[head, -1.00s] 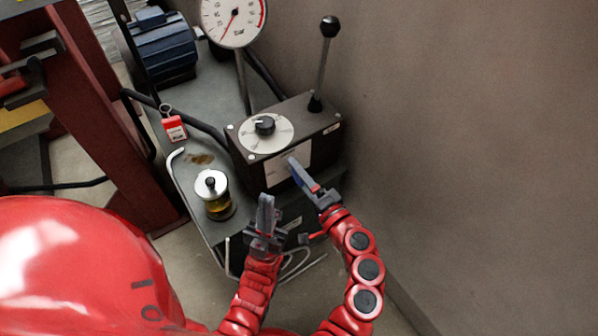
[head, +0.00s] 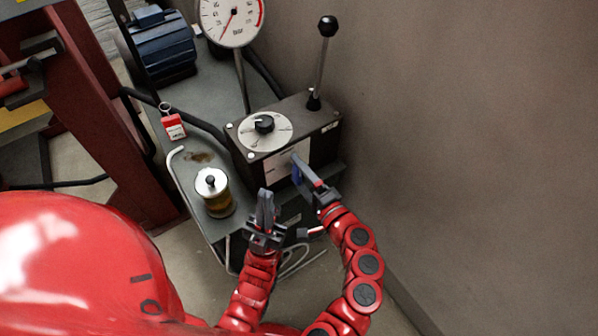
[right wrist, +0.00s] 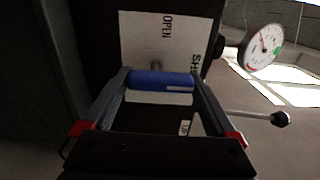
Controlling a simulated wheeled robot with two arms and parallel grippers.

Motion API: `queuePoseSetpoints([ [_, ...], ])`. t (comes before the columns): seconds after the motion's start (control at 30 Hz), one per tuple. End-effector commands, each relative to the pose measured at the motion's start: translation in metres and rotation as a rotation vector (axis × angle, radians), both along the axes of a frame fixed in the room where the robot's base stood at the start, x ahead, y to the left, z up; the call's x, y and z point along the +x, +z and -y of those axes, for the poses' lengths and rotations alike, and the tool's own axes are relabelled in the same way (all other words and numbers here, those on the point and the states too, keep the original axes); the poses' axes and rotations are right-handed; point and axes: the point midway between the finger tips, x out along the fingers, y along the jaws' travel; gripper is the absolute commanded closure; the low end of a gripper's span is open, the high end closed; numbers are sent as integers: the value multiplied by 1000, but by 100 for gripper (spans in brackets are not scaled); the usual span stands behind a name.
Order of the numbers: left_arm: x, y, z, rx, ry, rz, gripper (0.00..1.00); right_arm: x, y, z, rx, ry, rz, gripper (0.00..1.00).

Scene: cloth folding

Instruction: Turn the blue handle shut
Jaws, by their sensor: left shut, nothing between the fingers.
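The blue handle (right wrist: 161,80) is a short bar on a stem in front of a white label plate, lying crosswise in the right wrist view. In the head view the blue handle (head: 297,174) shows as a small patch on the front of the dark box. My right gripper (right wrist: 161,100) has its fingers spread, one at each end of the handle; I cannot tell whether they touch it. In the head view my right gripper (head: 305,172) is at the box front. My left gripper (head: 265,203) is shut and empty, lower and left of it.
The dark control box (head: 325,150) carries a round dial and an upright black-knobbed lever (head: 320,65). The label plate (right wrist: 146,35) reads OPEN and, partly hidden, SH. A glass jar (head: 213,190) and red tag (head: 173,127) are left. A wall stands right.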

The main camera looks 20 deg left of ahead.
Motion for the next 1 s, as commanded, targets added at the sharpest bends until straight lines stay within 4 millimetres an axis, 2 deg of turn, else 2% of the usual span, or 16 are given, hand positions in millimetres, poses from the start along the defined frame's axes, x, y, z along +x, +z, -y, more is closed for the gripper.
queuePoseSetpoints([
  [0.3, 0, 0, 0, 0, 0, 0, 100, -1, 0, 2, -1, -1, 1, 0],
  [0.47, 0, 1, 0, 0, 0, 0, 100, -11, 0, 16, -1, -4, 1, 0],
  [0.8, 0, -1, 0, 0, 0, 0, 100, -64, -2, 87, -2, -11, 0, 0],
  [1.0, 0, -5, 0, 0, 0, 0, 100, -91, -1, 121, -2, -10, -1, 0],
])
